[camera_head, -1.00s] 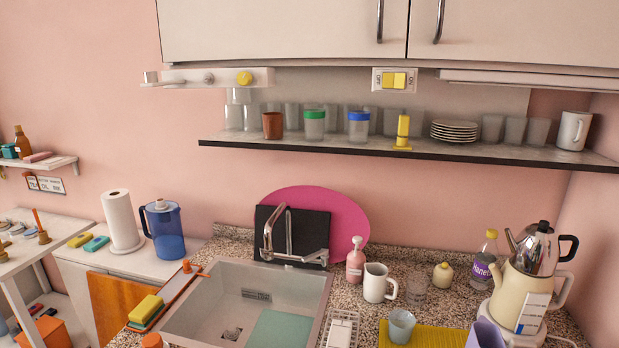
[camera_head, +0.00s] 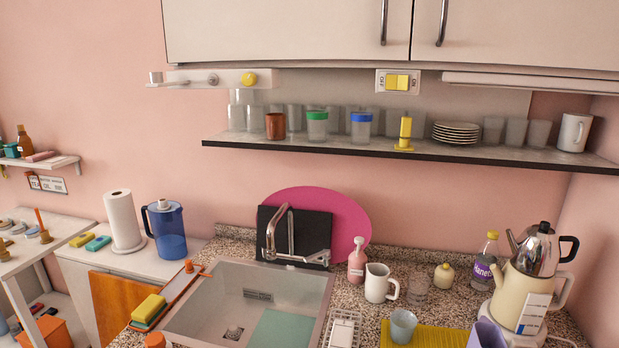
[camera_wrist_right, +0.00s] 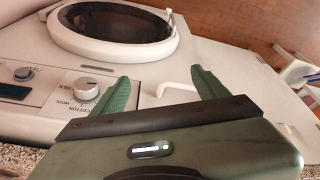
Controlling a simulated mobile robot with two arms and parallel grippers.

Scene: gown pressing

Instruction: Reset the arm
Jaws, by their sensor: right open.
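My right gripper (camera_wrist_right: 160,82) shows in the right wrist view with its two green fingers spread apart and nothing between them. Behind the fingers is a white appliance (camera_wrist_right: 160,68) with a dark oval window (camera_wrist_right: 115,20). A knob (camera_wrist_right: 85,90) with fabric labels such as cotton and wool is on its panel, near the left finger. A white bent handle (camera_wrist_right: 175,88) shows between the fingers. I cannot tell whether the fingers touch any of it. Neither gripper shows in the head view, and my left gripper is in no view.
A shelf (camera_head: 400,150) holds cups and plates under the wall cupboards (camera_head: 300,30). A blue pitcher (camera_head: 170,235) stands left.

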